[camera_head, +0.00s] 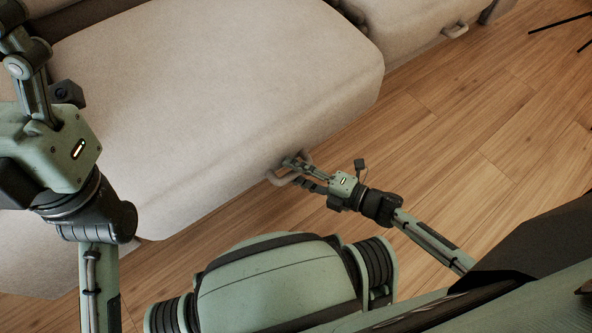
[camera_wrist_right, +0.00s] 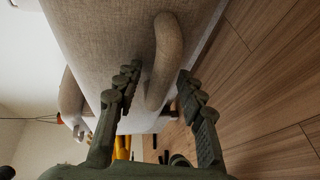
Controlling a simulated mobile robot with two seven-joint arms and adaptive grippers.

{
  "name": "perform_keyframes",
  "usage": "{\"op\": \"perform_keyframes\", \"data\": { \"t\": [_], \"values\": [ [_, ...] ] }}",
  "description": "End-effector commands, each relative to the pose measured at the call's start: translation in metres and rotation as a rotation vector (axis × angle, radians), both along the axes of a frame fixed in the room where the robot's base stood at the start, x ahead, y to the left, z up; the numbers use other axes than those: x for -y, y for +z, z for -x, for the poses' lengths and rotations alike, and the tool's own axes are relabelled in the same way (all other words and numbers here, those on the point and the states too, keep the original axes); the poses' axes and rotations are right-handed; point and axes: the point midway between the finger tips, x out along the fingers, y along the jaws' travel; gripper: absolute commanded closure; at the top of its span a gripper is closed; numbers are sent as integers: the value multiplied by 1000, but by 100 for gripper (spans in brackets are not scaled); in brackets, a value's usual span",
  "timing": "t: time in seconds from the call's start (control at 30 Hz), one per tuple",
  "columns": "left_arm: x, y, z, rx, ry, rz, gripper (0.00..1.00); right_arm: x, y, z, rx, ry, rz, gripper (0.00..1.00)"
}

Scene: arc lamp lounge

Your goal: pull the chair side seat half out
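A wide beige upholstered seat (camera_head: 215,85) fills the left and middle of the head view. A curved, beige-grey handle (camera_head: 279,180) stands out from its front face. My right gripper (camera_head: 295,169) is at this handle. In the right wrist view the handle (camera_wrist_right: 163,65) passes between the fingers of my right gripper (camera_wrist_right: 158,82). The fingers are spread, with gaps visible on both sides of the handle. My left gripper (camera_head: 14,40) is at the upper left over the seat, partly cut off by the frame edge, so its opening is unclear.
Another beige seat (camera_head: 415,25) with a similar handle (camera_head: 455,30) stands at the upper right. Thin dark legs (camera_head: 560,22) show at the top right corner.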

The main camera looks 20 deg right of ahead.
Motion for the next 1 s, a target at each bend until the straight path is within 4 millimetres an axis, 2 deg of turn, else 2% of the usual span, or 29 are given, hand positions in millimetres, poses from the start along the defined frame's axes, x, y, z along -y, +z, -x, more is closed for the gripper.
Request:
{"op": "perform_keyframes", "data": {
  "t": [0.27, 0.7, 1.0],
  "values": [
    [-1, 2, 1, 5, 1, 4, 33, 8, 1, 9, -2, -1, 2, 61],
    [-1, 1, 1, 2, 1, 3, 33, 66, 17, 72, -3, 0, 1, 61],
    [0, 1, 1, 1, 1, 2, 33, 80, 22, 87, 1, 0, -1, 61]
  ]
}}
